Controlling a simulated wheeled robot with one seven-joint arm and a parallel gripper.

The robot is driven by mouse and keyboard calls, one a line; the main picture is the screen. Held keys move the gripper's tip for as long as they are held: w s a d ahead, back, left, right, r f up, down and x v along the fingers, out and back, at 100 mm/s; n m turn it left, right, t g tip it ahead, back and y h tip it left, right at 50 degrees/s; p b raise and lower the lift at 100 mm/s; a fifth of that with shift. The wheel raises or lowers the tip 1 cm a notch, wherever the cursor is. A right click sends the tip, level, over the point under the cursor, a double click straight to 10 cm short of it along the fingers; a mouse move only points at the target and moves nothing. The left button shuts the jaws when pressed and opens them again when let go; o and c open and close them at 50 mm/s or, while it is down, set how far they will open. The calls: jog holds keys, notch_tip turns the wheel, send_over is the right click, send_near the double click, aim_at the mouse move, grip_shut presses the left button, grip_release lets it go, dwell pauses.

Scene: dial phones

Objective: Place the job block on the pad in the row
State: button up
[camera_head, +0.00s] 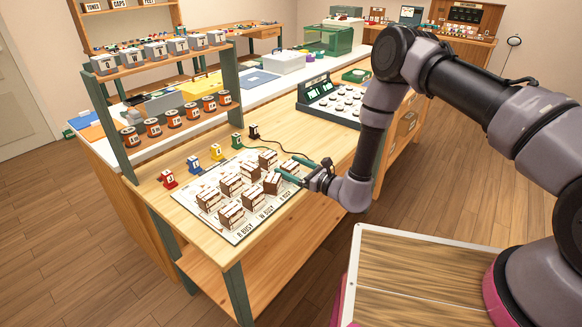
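Several brown-and-white blocks stand in rows on a white printed board (212,179) on the wooden table; I cannot tell which is the job block. One block (272,184) at the board's right side looks slightly turned, and another block (290,167) is close to my fingers. My gripper (287,165) comes in from the right, low over the board's right edge. Its two green fingers are spread apart and I see nothing clearly held between them. Whether it touches a block is too small to tell. Printed words run along the board's front edge; the pad is not clearly distinguishable.
Small coloured pieces, including a red one (168,179) and a yellow one (216,152), line the board's back edge. A rack (175,48) with cubes and orange-and-black cans stands behind at left. A green console (333,98) with round keys stands behind my gripper. Table front right is clear.

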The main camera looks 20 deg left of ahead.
jog(key=shift+r, duration=0.1)
jog(key=shift+d, duration=0.2)
jog(key=v, duration=1.2)
jog(key=s+d+r+n+g, duration=0.2)
jog(key=r+n+g, duration=0.4)
jog(key=r, duration=0.8)
jog(key=s+d+r+n+g, duration=0.1)
jog(key=r+n+g, duration=0.5)
jog(key=r, duration=0.8)
jog(key=s+d+r+n+t+h, duration=0.2)
jog(key=s+d+r+t+h, duration=0.1)
jog(key=d, duration=0.7)
jog(key=s+d+r+n+t+h, duration=0.2)
jog(key=s+d+r+t+h, duration=0.2)
jog(key=d+r, duration=0.6)
jog(key=s+d+r+n+t+h, duration=0.2)
jog(key=d+r+t+h, duration=0.3)
jog(key=d, duration=0.6)
jog(key=s+r+h, duration=0.1)
jog(key=h, duration=0.1)
jog(key=shift+s+r+h, duration=0.15)
jog(key=shift+s+h, duration=0.15)
jog(key=shift+s, duration=0.05)
jog(key=shift+d, duration=0.15)
